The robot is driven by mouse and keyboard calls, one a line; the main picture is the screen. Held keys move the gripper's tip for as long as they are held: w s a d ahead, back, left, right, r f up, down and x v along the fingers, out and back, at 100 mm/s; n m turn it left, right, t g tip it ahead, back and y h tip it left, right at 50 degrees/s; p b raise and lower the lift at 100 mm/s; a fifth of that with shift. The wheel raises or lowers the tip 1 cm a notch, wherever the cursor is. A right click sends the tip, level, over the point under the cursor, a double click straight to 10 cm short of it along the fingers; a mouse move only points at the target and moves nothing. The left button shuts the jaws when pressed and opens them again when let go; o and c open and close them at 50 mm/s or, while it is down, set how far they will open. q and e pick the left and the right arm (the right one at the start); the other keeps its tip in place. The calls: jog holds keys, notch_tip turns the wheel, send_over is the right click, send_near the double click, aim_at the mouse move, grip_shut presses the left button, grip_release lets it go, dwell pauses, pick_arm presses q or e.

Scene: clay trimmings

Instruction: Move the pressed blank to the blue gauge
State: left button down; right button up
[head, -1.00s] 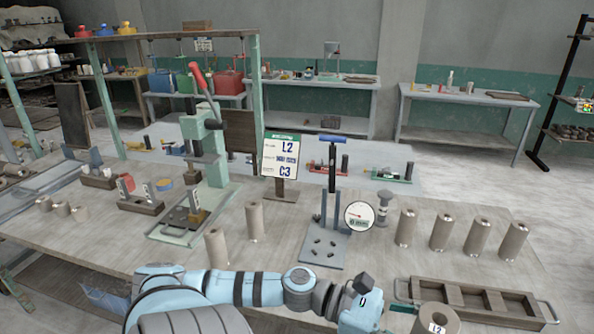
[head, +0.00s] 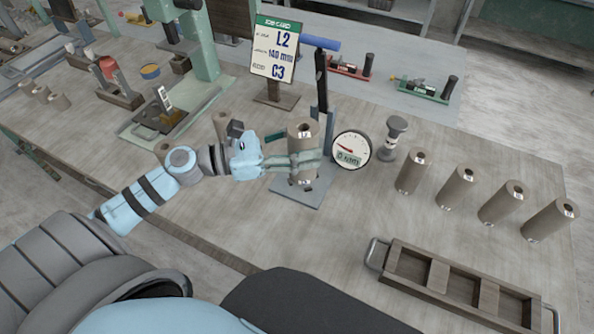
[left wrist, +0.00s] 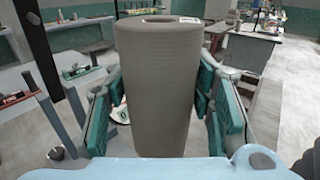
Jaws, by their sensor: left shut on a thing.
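The pressed blank (head: 303,133) is a grey-brown clay cylinder with a hole in its top and an L2 label. My left gripper (head: 305,162) is shut around its sides and holds it upright. In the left wrist view the blank (left wrist: 158,90) stands between the teal finger pads. The blue gauge has a blue handle (head: 320,42), a dark post, a grey base plate (head: 318,196) and a round dial (head: 351,149) reading about 0 mm. The blank is over the base plate, in front of the post; I cannot tell whether it touches the plate. My right gripper is not in view.
Several clay cylinders (head: 456,187) stand in a row at the right. An empty wooden tray (head: 437,294) with compartments lies at the front right. A sign (head: 275,52) stands behind the gauge. A green press (head: 200,50) is at the left. A grey-topped stamp (head: 391,140) is beside the dial.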

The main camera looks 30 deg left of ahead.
pick_arm(q)
jog(key=w+a+f+n+t+y+b, duration=0.3)
jog(key=w+a+f, duration=0.1)
jog(key=w+f, duration=0.4)
jog(key=f, duration=0.2)
jog(key=f+b, duration=0.1)
jog(key=f, duration=0.2)
jog(key=w+f+b, duration=0.1)
jog(key=f, duration=0.1)
jog(key=shift+a+f, duration=0.15)
jog(key=shift+f, duration=0.25)
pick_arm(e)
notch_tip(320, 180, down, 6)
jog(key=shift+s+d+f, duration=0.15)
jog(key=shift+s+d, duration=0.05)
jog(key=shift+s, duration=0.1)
pick_arm(q)
jog(key=shift+f+b, duration=0.15)
jog(key=shift+b, duration=0.25)
jog(key=c, duration=0.8)
grip_release()
jog(key=shift+o, duration=0.2)
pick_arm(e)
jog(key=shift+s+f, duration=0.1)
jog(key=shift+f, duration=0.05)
